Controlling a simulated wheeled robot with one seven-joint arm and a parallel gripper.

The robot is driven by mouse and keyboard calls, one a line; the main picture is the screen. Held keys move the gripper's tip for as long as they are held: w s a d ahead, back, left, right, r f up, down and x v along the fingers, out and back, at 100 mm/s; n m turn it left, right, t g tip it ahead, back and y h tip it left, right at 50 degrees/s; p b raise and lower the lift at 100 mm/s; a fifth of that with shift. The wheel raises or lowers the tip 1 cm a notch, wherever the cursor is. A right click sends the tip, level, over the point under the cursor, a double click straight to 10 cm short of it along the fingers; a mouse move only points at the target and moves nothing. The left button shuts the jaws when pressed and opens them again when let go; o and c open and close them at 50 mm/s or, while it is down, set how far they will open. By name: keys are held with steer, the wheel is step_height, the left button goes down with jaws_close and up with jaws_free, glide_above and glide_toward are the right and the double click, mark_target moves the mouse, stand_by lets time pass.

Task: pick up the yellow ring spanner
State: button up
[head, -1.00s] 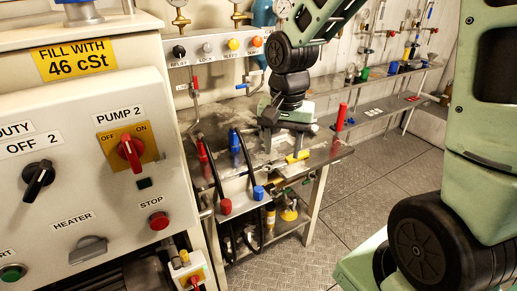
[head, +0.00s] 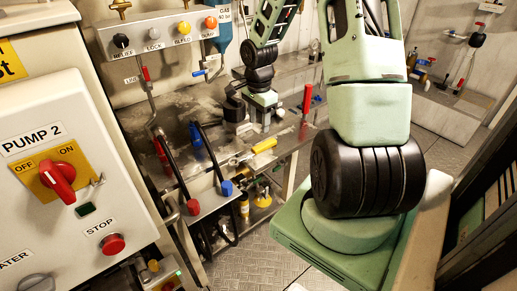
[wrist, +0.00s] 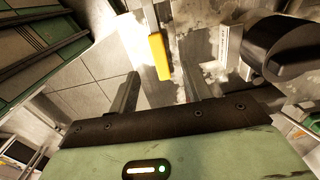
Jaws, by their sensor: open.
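The yellow ring spanner (head: 264,145) lies at the front edge of the metal bench in the head view, its yellow grip to the right and a bare metal end to the left. In the wrist view its yellow grip (wrist: 159,58) shows just past the fingertips, between their lines. My gripper (head: 252,112) is above the bench, behind the spanner in the head view. In the wrist view my gripper (wrist: 159,82) is open and empty, with its two fingers apart. The spanner's far end is cut off at the top of the wrist view.
The bench (head: 225,132) also carries a red upright cylinder (head: 306,98). Red-ended and blue-ended dark levers (head: 208,155) stand left of the spanner. A control cabinet (head: 60,130) fills the left. A lower shelf holds a yellow object (head: 263,200). Open floor (head: 258,255) lies in front.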

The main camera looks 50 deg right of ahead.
mark_target(260, 146)
step_height(260, 146, down, 4)
steer(key=shift+r, duration=0.15)
steer(key=shift+s+f, duration=0.2)
steer(key=shift+f, duration=2.55)
jaws_close()
